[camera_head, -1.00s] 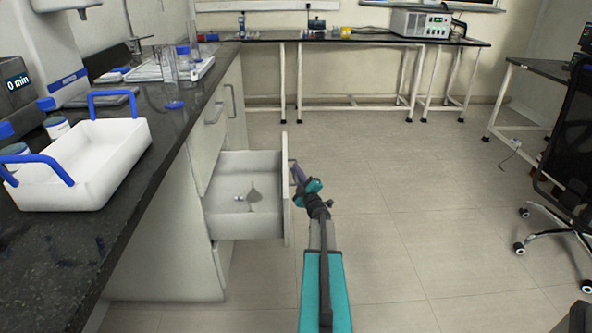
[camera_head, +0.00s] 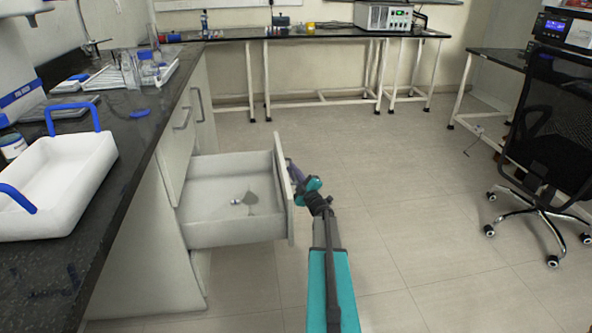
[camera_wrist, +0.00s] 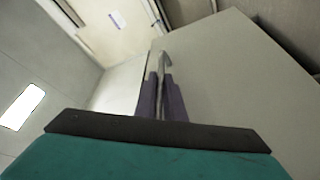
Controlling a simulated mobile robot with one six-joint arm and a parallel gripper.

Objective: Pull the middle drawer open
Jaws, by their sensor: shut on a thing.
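The middle drawer (camera_head: 235,232) stands well out from the cabinet under the black counter, in the head view. Its inside shows a small shiny thing and a flat grey shape on the drawer floor. My gripper (camera_head: 292,172) is at the outer side of the drawer front, shut on the drawer's handle. In the wrist view, the two purple fingers of my gripper (camera_wrist: 161,98) close around the pale handle (camera_wrist: 164,62), next to the grey drawer front (camera_wrist: 225,75). In the head view the drawer front hides most of the handle.
The black counter (camera_head: 95,210) on the left bears a white tray (camera_head: 60,190) with blue handles. A closed drawer front (camera_head: 178,150) is above the open one. The floor (camera_head: 430,210) to the right is clear up to a black office chair (camera_head: 545,140).

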